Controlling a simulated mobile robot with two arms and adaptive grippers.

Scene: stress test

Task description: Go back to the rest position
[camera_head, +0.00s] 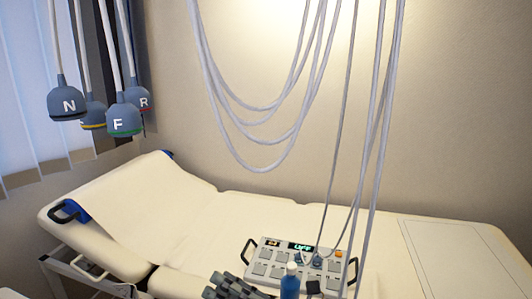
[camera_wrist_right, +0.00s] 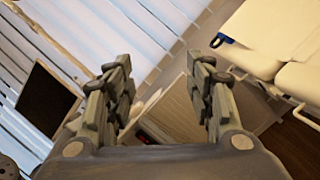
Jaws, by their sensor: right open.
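My right gripper (camera_head: 235,286) shows at the bottom edge of the head view, grey and jointed, in front of the bed. In the right wrist view my right gripper (camera_wrist_right: 160,68) has its two fingers spread wide apart, with nothing held between them. My left gripper is in neither view.
A cream treatment bed (camera_head: 215,225) with a raised left end spans the head view. On it is a control box (camera_head: 297,262) with a lit display; a blue bottle (camera_head: 290,284) shows in front. Hanging lettered bulbs (camera_head: 123,119) and looped cables (camera_head: 268,140) occupy the space above.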

